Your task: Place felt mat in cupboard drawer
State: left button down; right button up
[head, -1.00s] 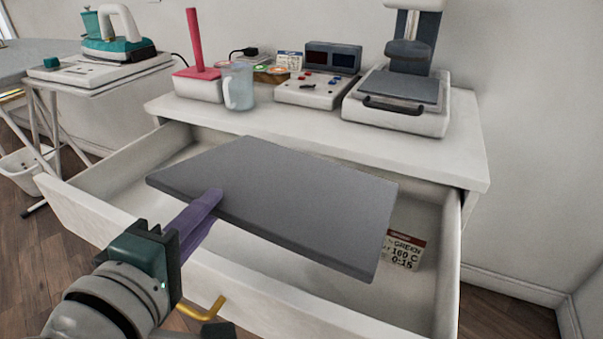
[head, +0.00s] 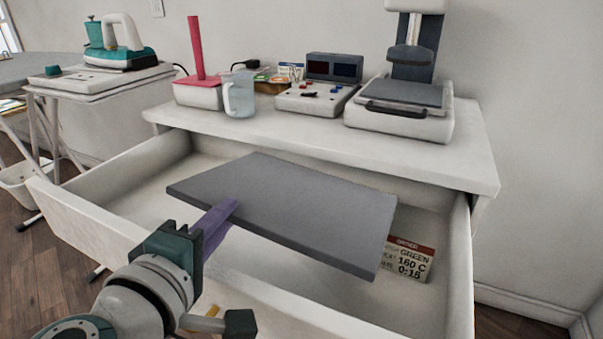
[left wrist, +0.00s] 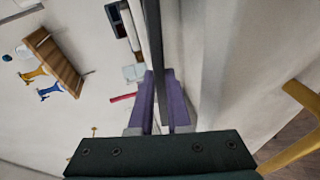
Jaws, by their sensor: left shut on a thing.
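The grey felt mat (head: 300,210) is a flat, stiff-looking slab held roughly level, tilted slightly, over the open cupboard drawer (head: 110,222). My left gripper (head: 225,212), with purple fingers, is shut on the mat's near left edge. In the left wrist view the mat (left wrist: 152,60) shows edge-on as a dark strip between the purple fingers (left wrist: 163,100). The drawer is white and pulled out. The mat hides much of its inside. I cannot tell whether the mat touches the drawer. My right gripper is not in view.
A card (head: 408,262) with printed text stands in the drawer at the right. On the white cupboard top (head: 330,143) stand a press (head: 400,115), a control box (head: 315,97), a jug (head: 239,97) and a red post (head: 196,50). An ironing table is at the left.

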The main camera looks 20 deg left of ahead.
pick_arm(q)
jog(key=shift+f, duration=0.45)
jog(key=c, duration=0.9)
grip_release()
